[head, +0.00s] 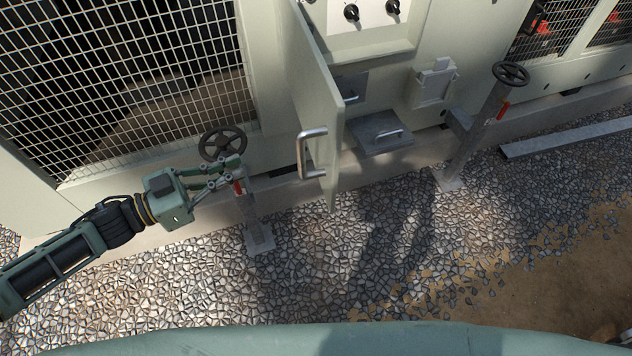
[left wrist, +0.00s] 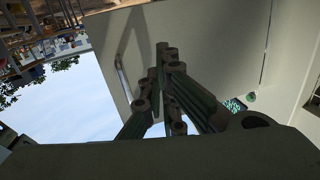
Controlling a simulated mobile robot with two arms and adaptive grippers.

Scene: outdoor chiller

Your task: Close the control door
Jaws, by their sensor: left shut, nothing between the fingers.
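The control door (head: 318,85) is a pale grey-green panel on the chiller's cabinet. It stands open, swung outward and seen nearly edge-on in the head view. Its metal bar handle (head: 312,153) is near the lower free edge. My left gripper (head: 241,166) is shut and empty, left of the door and apart from its handle, near a valve handwheel. In the left wrist view my closed fingers (left wrist: 162,48) appear in front of a pale panel, which looks like the door (left wrist: 140,35), with a bar handle (left wrist: 123,78) to their left. My right gripper is not in view.
A control panel with black knobs (head: 351,12) shows inside the opening. A lower flap (head: 380,132) with a handle juts out. Valve handwheels stand on posts at left (head: 222,143) and right (head: 510,73). A metal beam (head: 570,137) lies at right. Gravel in front is clear.

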